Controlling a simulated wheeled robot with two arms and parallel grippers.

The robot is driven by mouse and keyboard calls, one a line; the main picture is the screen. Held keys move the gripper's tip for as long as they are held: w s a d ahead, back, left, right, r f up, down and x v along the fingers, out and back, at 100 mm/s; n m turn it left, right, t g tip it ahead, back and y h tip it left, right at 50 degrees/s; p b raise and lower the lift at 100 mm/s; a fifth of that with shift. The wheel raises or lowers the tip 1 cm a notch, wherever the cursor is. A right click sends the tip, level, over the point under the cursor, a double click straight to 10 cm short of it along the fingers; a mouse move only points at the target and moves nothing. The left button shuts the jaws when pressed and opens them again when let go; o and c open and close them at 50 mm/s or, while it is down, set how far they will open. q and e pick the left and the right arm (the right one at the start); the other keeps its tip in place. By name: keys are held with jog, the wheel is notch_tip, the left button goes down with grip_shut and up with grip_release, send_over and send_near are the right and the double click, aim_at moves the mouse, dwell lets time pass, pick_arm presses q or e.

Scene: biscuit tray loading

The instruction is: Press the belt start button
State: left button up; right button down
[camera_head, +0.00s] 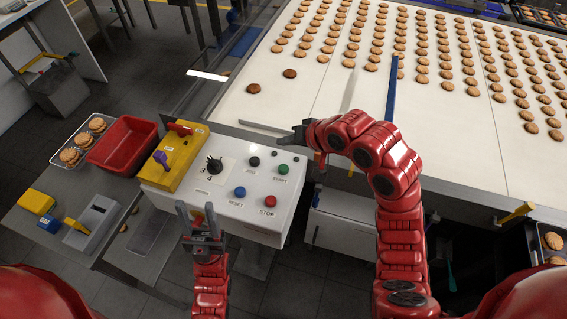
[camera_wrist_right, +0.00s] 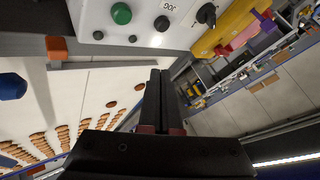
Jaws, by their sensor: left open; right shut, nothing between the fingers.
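The white control box (camera_head: 254,211) stands at the belt's near edge. Its green START button (camera_head: 283,169) is at the upper right of the panel and also shows at the top of the right wrist view (camera_wrist_right: 121,13). My right gripper (camera_head: 288,139) is shut and empty, apart from the START button and beyond it, near the box's far edge. In the right wrist view its fingers (camera_wrist_right: 156,90) are together, with the buttons beyond their tips. My left gripper (camera_head: 197,212) is open and empty, over the near left part of the box.
Also on the panel are a black JOG button (camera_head: 254,161), blue RESET button (camera_head: 239,191), red STOP button (camera_head: 270,201) and rotary knob (camera_head: 214,165). A yellow box (camera_head: 168,167) with a purple handle adjoins on the left. The belt (camera_head: 275,101) carries many biscuits.

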jog(key=shift+f, duration=0.1)
jog(key=b, duration=0.5)
send_over(286, 171)
notch_tip(286, 171, down, 7)
jog(key=shift+f, duration=0.2)
jog(key=shift+f+b, duration=0.35)
jog(key=shift+f, duration=0.25)
jog(key=shift+f, duration=0.1)
dwell(1.4)
jog(key=shift+f, duration=0.3)
